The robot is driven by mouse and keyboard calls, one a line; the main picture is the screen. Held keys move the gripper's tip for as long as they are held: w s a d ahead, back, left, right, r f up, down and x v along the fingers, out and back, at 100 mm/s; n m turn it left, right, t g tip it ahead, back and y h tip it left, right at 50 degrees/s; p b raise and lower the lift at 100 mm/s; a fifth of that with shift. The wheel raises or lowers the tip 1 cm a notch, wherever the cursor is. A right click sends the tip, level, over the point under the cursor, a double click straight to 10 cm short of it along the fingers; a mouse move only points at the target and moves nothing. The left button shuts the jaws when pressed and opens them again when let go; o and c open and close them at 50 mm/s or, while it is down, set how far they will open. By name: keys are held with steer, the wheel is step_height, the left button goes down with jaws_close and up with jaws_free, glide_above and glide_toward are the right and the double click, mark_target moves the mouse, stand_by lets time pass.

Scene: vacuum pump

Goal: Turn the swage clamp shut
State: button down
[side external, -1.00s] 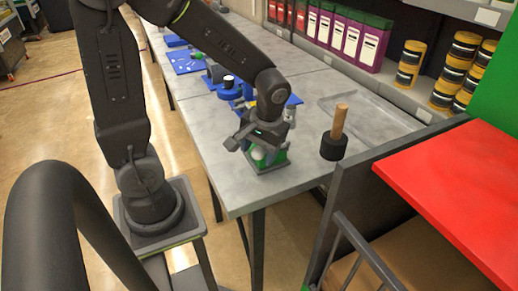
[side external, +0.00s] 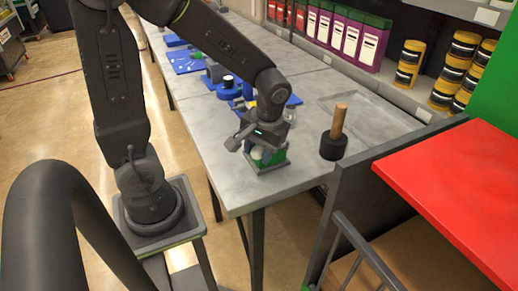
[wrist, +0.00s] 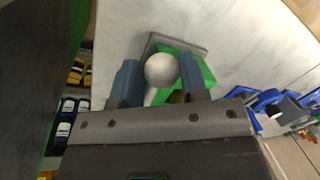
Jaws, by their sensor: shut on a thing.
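The swage clamp shows in the wrist view as a green block (wrist: 205,72) on a grey base plate. A white ball-ended handle (wrist: 161,69) stands up from it. My gripper (wrist: 159,80) has its two blue-grey fingers on either side of the white ball, shut on the handle. In the side external view the green clamp (side external: 277,160) sits near the bench's front end. My gripper (side external: 258,151) is over it, and the white ball is partly visible between the fingers. The clamp's inner parts are mostly hidden.
A black block with a wooden handle (side external: 335,135) stands to the right on the grey bench (side external: 290,190). Blue parts (side external: 228,90) lie behind my gripper. A shallow grey tray (side external: 370,110) is at the right. Shelves with binders and yellow-black spools line the back.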

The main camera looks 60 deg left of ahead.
steer(key=shift+d+n, duration=0.1)
steer(key=shift+n, duration=0.3)
steer(key=shift+w+d+n, duration=0.1)
steer(key=shift+d+n, duration=0.7)
steer(key=shift+n, duration=0.4)
steer(key=d+n, duration=0.1)
steer(key=w+d+n+h, duration=0.1)
steer(key=n, duration=0.1)
steer(key=shift+d+n+g, duration=0.1)
steer(key=shift+n+g, duration=0.2)
steer(key=shift+g, duration=0.1)
steer(key=w+d+n, duration=0.1)
steer(key=n, duration=0.2)
steer(key=shift+w+d+h, duration=0.3)
steer(key=shift+w+d, duration=0.05)
steer(key=shift+w+d+n+h, duration=0.25)
steer(key=shift+w+n, duration=0.3)
steer(key=shift+n, duration=0.5)
steer(key=shift+w+d+n+h, duration=0.15)
steer(key=shift+w+d+n, duration=0.3)
steer(key=shift+n, duration=0.6)
steer(key=shift+w, duration=0.15)
steer(key=c, duration=0.8)
jaws_free()
steer(key=shift+o, duration=0.2)
